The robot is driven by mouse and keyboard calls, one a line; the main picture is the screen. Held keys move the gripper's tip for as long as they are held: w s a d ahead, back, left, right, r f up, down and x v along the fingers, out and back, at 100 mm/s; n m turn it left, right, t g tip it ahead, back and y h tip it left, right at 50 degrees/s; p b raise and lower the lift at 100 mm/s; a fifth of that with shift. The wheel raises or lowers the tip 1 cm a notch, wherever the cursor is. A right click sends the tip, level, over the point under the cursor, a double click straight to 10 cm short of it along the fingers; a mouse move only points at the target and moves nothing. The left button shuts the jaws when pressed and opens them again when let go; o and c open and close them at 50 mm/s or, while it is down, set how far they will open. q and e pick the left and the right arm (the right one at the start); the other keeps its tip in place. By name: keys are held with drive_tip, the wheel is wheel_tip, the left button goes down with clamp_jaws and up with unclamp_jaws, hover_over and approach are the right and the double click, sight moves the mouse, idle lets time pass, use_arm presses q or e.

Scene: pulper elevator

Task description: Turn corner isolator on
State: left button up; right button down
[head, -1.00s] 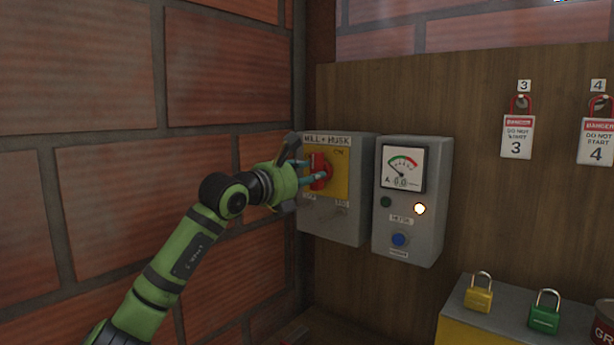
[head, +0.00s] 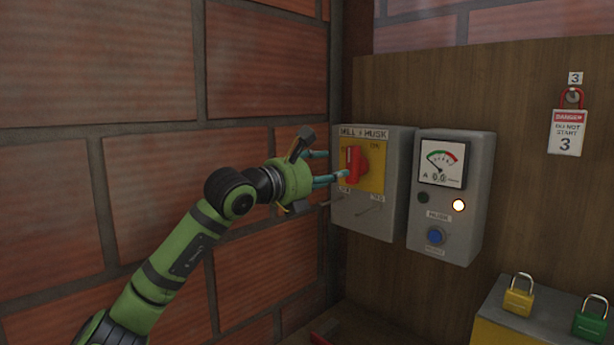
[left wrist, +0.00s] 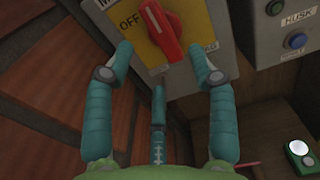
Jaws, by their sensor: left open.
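The corner isolator is a grey box (head: 370,218) labelled MILL + HUSK, with a yellow plate (head: 375,182) and a red rotary handle (head: 355,165). In the left wrist view the handle (left wrist: 162,30) stands between the OFF label and the plate's right side. In the head view the handle looks roughly upright, with ON lettering at the plate's upper right. My left gripper (head: 332,168) is open just left of the handle, its fingers pointing at it. In the left wrist view its fingertips (left wrist: 160,50) are spread either side of the handle's lower part, apparently not gripping it. My right gripper is out of view.
A grey meter box (head: 445,225) with a lit lamp (head: 459,205) and blue button (head: 436,235) stands close right of the isolator. A brick wall (head: 265,75) is close on the left. Padlocks (head: 518,298) stand on a box at lower right.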

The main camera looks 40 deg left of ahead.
use_arm(q)
drive_tip(key=s, duration=0.6)
drive_tip(key=shift+s+a, duration=0.15)
drive_tip(key=shift+a, duration=0.1)
drive_tip(key=shift+d, duration=0.1)
idle(0.4)
